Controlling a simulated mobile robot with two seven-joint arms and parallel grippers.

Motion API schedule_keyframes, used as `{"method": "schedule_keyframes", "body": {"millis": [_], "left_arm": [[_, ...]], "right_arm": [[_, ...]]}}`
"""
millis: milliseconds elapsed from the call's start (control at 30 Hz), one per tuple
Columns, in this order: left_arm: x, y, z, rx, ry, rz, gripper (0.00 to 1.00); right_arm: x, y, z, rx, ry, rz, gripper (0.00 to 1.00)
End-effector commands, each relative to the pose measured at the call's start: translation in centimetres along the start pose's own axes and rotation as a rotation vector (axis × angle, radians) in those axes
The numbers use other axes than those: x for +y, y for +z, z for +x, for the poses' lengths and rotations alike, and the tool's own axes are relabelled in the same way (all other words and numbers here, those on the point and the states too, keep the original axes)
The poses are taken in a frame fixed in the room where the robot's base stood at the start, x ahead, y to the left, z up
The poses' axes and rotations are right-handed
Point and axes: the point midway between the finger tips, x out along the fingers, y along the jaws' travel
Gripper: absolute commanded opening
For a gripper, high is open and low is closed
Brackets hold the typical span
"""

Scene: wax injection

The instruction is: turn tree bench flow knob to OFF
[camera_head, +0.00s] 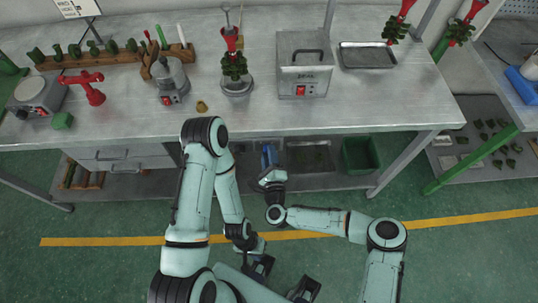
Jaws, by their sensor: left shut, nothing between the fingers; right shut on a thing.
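I cannot make out a flow knob with certainty on the grey steel bench (340,112). Small devices with red switches stand on it: a round-topped unit (40,90) at the left, a metal pot (171,82) and a steel box (303,68). Any knob markings are too small to read. My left gripper (258,247) is low over the floor in front of the bench, shut and empty, mostly hidden by my arm. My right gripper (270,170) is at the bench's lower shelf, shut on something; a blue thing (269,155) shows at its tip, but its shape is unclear.
A red stand (88,86), a wooden rack (92,66) with green pieces, a red-and-green wax tree (233,60) and a steel tray (367,56) are on the bench. A green bin (360,155) sits below. Green floor in front is open.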

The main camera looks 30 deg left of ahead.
Motion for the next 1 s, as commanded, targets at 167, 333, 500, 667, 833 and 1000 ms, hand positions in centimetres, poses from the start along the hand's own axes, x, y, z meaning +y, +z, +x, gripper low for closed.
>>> {"method": "schedule_keyframes", "body": {"millis": [167, 333, 500, 667, 833, 1000], "left_arm": [[-0.3, 0.1, 0.9, -0.003, -0.001, -0.001, 0.0], [-0.7, 0.2, 1.8, -0.006, -0.002, -0.002, 0.0], [-1.0, 0.3, 2.6, -0.009, -0.003, -0.003, 0.0], [-1.3, 0.3, 3.3, -0.012, -0.004, -0.004, 0.0], [-1.5, 0.2, 4.0, -0.01, -0.004, -0.005, 0.0], [-1.6, -0.2, 4.5, 0.001, -0.001, -0.003, 0.0]], "right_arm": [[0.0, 0.0, 0.0, 0.003, 0.004, -0.107, 0.0], [0.0, 0.0, 0.0, 0.009, 0.014, -0.255, 0.0], [-0.1, 0.0, 0.0, 0.018, 0.024, -0.417, 0.0], [-0.1, 0.1, 0.0, 0.025, 0.035, -0.568, 0.0], [-0.1, 0.2, 0.0, 0.033, 0.046, -0.73, 0.0], [-0.2, 0.2, 0.0, 0.042, 0.056, -0.89, 0.0]]}}
